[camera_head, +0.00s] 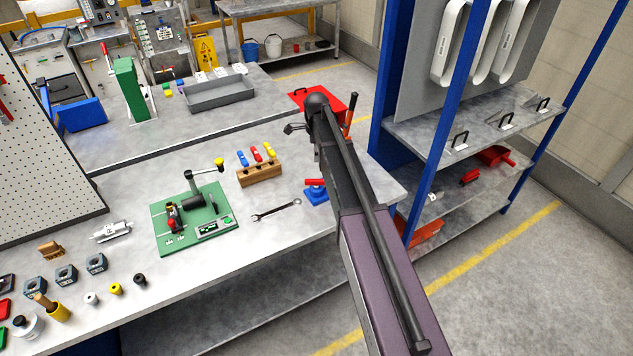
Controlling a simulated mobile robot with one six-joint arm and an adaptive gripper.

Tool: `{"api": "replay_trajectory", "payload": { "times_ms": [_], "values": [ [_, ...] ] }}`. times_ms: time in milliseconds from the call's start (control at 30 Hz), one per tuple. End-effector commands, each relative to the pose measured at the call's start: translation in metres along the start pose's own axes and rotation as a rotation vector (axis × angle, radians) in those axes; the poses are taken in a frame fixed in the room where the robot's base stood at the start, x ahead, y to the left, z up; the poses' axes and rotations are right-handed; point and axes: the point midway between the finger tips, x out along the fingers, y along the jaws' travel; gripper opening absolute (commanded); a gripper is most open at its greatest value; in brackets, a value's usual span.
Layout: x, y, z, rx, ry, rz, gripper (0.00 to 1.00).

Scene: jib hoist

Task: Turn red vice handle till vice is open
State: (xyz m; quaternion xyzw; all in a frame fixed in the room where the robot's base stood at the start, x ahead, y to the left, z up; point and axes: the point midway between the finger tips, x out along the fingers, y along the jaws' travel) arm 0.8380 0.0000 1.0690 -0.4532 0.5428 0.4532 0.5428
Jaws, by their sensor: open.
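A small blue vice (316,194) stands on the grey workbench near its right end. A short red handle (314,182) lies across its top. How far its jaws are apart is too small to tell. My arm comes in from the lower right and passes close to the right of the vice in the picture. My gripper (293,128) is at the far end of the arm, dark and small, above and beyond the vice. It is open and apart from the handle, with nothing seen in it. The arm hides part of the bench's right end.
Left of the vice lie a wrench (276,210), a wooden block (259,174) with coloured-handled tools and a green board (190,220) with a lever. A blue-framed shelf (460,150) stands close on the right. Bare bench lies in front of the wrench.

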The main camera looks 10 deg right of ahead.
Motion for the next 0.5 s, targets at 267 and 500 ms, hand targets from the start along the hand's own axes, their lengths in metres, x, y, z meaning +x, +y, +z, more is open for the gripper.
{"api": "replay_trajectory", "payload": {
  "times_ms": [267, 500],
  "values": [
    [0.024, 0.000, 0.000, 0.000, 0.000, 0.000, 0.59],
    [0.042, 0.000, 0.000, 0.000, 0.000, 0.000, 0.59]
  ]
}}
